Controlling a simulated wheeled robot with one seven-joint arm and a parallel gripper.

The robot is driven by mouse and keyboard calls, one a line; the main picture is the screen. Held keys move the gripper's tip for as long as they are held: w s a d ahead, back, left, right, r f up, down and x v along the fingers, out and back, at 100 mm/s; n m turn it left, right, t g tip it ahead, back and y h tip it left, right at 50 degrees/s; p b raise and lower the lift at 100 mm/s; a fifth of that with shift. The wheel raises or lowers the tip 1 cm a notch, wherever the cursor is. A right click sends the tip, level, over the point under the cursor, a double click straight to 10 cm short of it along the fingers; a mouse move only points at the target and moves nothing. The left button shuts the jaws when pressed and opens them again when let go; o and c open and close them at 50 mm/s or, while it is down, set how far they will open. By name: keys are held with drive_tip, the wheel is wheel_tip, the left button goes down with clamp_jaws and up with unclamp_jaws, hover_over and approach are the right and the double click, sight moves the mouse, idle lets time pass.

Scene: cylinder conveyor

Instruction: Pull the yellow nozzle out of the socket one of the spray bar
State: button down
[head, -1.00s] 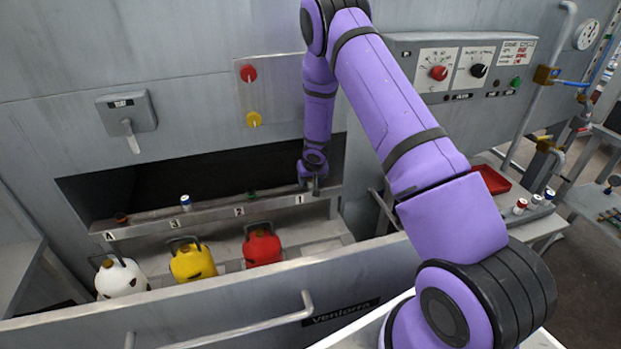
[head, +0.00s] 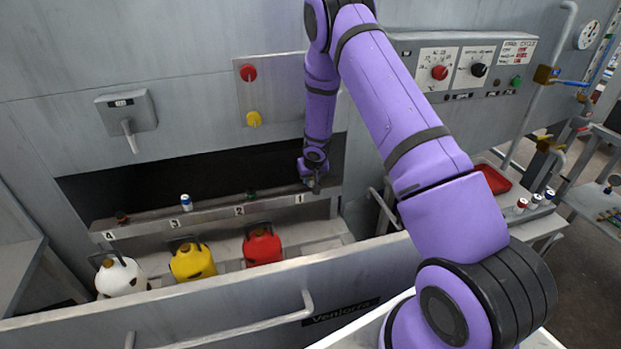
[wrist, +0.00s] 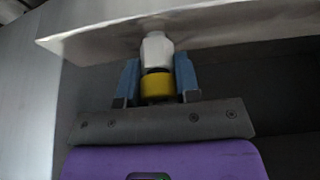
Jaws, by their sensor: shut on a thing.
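The spray bar (head: 225,212) runs across the dark opening, with sockets labelled 1 to 4 from right to left. My gripper (head: 313,187) is at the socket one end of the bar. In the wrist view, my gripper (wrist: 157,82) has its blue fingers closed on both sides of the yellow nozzle (wrist: 157,87). The nozzle shows a yellow band and a white part above it. The white part appears against the pale metal bar (wrist: 230,22) in that view. I cannot tell whether the nozzle is still seated in the socket. My wrist hides the nozzle in the head view.
A blue-and-white nozzle (head: 186,202) stands at socket 3, a green one (head: 250,196) at socket 2 and a dark reddish one (head: 122,217) at socket 4. White, yellow and red jugs (head: 262,247) stand below. A red tray (head: 492,179) and loose nozzles (head: 535,200) lie at right.

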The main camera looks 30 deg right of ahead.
drive_tip(key=shift+r, duration=0.3)
drive_tip(key=shift+r, duration=0.15)
drive_tip(key=shift+r, duration=0.35)
drive_tip(key=shift+r, duration=0.2)
drive_tip(key=shift+r, duration=0.4)
drive_tip(key=shift+r, duration=0.1)
